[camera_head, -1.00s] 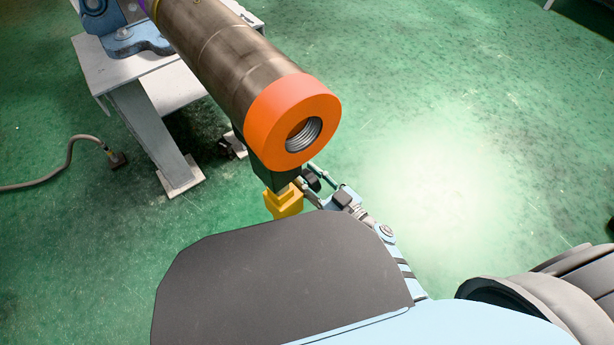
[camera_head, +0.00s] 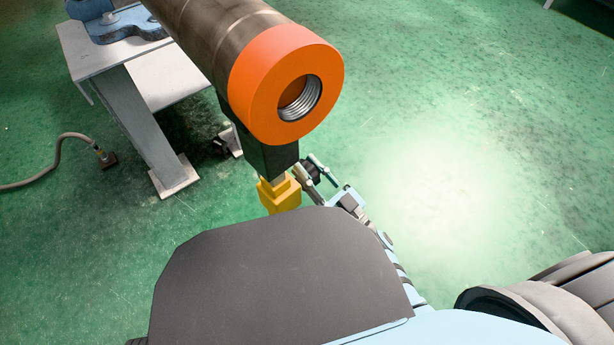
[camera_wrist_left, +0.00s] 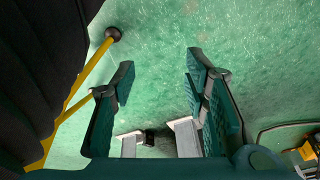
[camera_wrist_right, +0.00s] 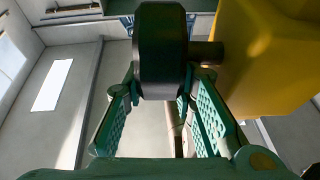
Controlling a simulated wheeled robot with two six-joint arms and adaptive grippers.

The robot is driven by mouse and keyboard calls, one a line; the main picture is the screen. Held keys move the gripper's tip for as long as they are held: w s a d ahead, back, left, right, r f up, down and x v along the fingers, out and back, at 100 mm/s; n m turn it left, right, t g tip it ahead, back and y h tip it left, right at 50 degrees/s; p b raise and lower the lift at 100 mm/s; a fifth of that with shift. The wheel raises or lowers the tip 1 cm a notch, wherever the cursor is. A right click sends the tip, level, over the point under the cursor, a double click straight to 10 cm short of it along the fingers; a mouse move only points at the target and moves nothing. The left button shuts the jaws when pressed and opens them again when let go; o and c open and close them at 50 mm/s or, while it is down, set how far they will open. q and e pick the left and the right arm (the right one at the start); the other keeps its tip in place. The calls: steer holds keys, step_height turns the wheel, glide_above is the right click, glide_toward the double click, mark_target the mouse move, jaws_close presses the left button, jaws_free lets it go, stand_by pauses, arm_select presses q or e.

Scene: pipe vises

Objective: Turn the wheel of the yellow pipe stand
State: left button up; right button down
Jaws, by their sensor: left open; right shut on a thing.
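The yellow pipe stand (camera_head: 281,196) shows in the head view under a dark support (camera_head: 268,158), below the orange-collared end (camera_head: 255,95) of a large brown pipe (camera_head: 210,35). Its small dark wheel (camera_head: 311,170) is at the stand's right side. My right gripper (camera_head: 322,174) is at that wheel. In the right wrist view the wheel (camera_wrist_right: 160,50) sits between the fingers, on a short shaft from the yellow body (camera_wrist_right: 268,60); my right gripper is shut on it. My left gripper (camera_wrist_left: 160,72) is open and empty in the left wrist view, beside a yellow leg (camera_wrist_left: 90,72).
A grey table (camera_head: 130,105) stands at the left with a blue clamp part (camera_head: 128,22) on it. A hose (camera_head: 50,150) lies on the green floor at the left. The floor right of the pipe is clear. My own body covers the lower middle.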

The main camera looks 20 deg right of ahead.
steer(key=shift+s+f+t, duration=0.1)
steer(key=shift+f+t, duration=0.15)
steer(key=shift+t, duration=0.15)
arm_select(q)
steer(key=shift+v, duration=1.1)
arm_select(e)
steer(key=shift+s+r+t, duration=0.1)
steer(key=shift+r+t, duration=0.05)
steer(key=shift+t, duration=0.25)
steer(key=shift+d, duration=0.1)
steer(key=c, duration=1.6)
jaws_free()
arm_select(q)
steer(key=shift+w, duration=0.15)
arm_select(e)
steer(key=v, duration=1.2)
